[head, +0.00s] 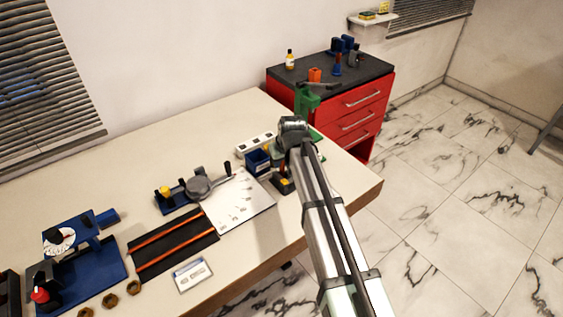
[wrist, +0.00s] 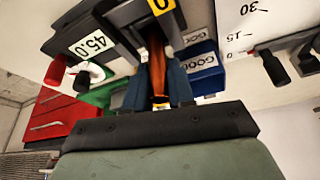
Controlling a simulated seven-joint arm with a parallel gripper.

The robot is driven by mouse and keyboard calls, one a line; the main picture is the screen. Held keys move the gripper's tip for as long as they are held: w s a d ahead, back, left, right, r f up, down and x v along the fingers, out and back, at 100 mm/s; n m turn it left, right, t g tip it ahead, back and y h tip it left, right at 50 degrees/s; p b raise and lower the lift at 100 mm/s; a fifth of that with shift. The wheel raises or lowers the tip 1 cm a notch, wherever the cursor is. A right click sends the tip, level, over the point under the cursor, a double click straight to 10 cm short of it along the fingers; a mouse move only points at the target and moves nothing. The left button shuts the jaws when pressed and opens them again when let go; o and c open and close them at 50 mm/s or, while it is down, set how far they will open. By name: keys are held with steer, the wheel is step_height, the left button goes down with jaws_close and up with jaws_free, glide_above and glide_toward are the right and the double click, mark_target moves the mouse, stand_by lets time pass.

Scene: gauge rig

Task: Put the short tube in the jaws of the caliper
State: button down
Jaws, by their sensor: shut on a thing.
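My gripper (wrist: 158,84) is shut on a copper-brown tube (wrist: 157,68), which stands between its two blue fingers in the wrist view. In the head view the arm reaches to the right part of the table, and the tube (head: 283,170) shows as a thin reddish piece below the wrist. The tube's far end is at a black block (wrist: 117,28) with labels "45.0" and "0"; I cannot tell whether it touches the block.
A blue bin marked GOOD (head: 258,162) stands close beside my gripper. A white scale plate (head: 238,200) with a dark lever lies left of it. A black mat with orange strips (head: 172,247), several brass nuts and a white card (head: 193,275) lie nearer. A red cabinet (head: 350,110) stands behind.

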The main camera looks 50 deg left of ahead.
steer(key=shift+f, duration=0.25)
steer(key=shift+f, duration=0.15)
steer(key=c, duration=1)
jaws_free()
steer(key=shift+o, duration=0.2)
steer(key=v, duration=1.2)
steer(key=shift+d, duration=0.1)
